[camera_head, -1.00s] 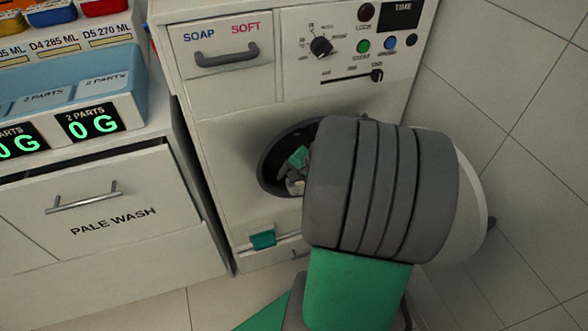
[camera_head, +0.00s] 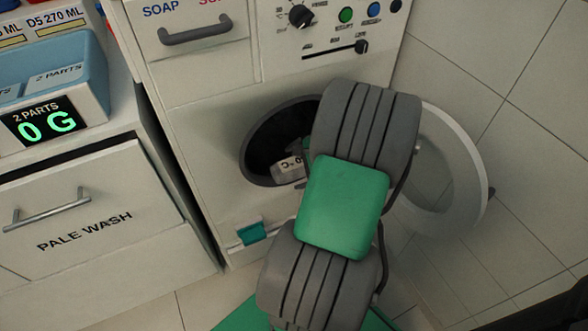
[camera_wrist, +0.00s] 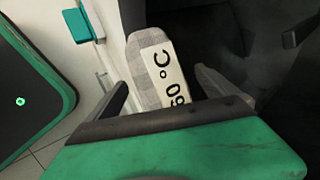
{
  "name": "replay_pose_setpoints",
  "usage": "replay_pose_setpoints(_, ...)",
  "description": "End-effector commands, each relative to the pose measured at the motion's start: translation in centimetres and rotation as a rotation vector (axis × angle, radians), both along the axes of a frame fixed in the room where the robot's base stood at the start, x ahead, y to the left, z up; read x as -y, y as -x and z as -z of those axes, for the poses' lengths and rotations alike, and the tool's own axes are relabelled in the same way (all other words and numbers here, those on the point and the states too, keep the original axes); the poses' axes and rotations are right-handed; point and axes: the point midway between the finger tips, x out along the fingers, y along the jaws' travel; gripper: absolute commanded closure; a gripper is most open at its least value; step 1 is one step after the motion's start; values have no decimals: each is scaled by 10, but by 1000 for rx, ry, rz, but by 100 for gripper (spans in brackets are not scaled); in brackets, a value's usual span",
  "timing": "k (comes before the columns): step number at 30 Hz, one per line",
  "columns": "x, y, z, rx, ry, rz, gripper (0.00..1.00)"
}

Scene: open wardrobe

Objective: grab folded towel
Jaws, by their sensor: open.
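The folded towel (camera_wrist: 145,60) is a light grey checked bundle with a white "60 °C" label facing the wrist camera. In the head view the towel (camera_head: 288,168) shows as a small pale labelled piece at the lower part of the washing machine's round opening (camera_head: 255,150). My gripper (camera_wrist: 165,88) is open, with a finger on either side of the towel's near end in the wrist view. I cannot tell whether the fingers touch it. In the head view my arm hides most of my gripper and part of the opening.
The washer door (camera_head: 462,190) stands open to the right, close beside my arm. A teal tab (camera_head: 252,232) sits low on the machine's front. A cabinet with a "PALE WASH" drawer (camera_head: 85,225) stands at the left. The drum interior (camera_wrist: 255,50) is dark.

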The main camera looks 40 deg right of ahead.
Motion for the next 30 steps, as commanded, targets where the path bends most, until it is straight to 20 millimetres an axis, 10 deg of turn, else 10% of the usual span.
replay_pose_setpoints(30,0,0,-1,-1,0,0,71)
